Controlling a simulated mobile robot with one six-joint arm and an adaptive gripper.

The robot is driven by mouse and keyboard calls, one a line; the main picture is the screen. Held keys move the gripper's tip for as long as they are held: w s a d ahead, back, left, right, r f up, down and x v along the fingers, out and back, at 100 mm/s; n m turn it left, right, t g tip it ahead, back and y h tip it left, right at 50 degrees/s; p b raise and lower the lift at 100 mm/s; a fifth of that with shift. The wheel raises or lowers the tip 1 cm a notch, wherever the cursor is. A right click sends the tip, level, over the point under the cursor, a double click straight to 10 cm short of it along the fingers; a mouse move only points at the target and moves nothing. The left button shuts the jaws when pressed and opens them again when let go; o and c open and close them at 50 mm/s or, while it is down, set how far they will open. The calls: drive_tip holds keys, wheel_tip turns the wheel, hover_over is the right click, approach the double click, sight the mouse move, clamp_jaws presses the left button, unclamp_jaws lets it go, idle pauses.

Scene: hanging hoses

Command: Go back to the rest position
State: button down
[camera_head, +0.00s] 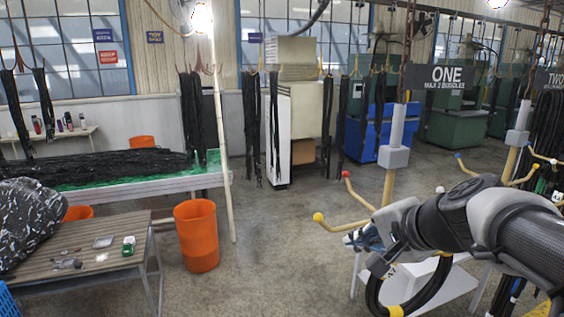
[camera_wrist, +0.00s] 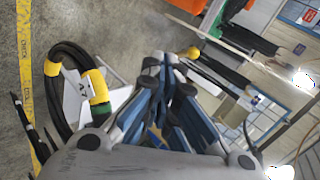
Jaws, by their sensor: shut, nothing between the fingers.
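My gripper (camera_head: 360,238) is at the right of the head view, in front of the hook stand under the sign "ONE". In the wrist view its blue fingers (camera_wrist: 160,68) are shut with nothing between them. A black hose loop with yellow bands (camera_head: 374,292) shows just below my gripper in the head view. In the wrist view the hose loop (camera_wrist: 58,62) lies left of the fingers, apart from them. The hook stand (camera_head: 388,187) has arms with red and yellow ball tips. Part of the hose is hidden behind my arm.
A slatted table (camera_head: 95,245) with small items stands at the lower left, beside an orange bin (camera_head: 196,236). A green-topped table (camera_head: 150,183) carries black hoses. More hoses hang at the back. The grey floor (camera_head: 275,265) in the middle is clear.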

drive_tip(key=s+f+n+g+h+b, duration=0.1)
drive_tip(key=s+f+n+b, duration=0.3)
drive_tip(key=s+f+b, duration=0.3)
drive_tip(key=s+f+n+g+h+b, duration=0.1)
drive_tip(key=s+f+n+b, duration=0.3)
drive_tip(key=f, duration=1.3)
drive_tip(key=s+f+n+g+h+b, duration=0.2)
drive_tip(key=s+f+n+b, duration=0.1)
drive_tip(key=s+f+b, duration=0.8)
drive_tip(key=s+a+f, duration=0.1)
drive_tip(key=s, duration=0.2)
drive_tip(key=shift+n+g+b, duration=0.4)
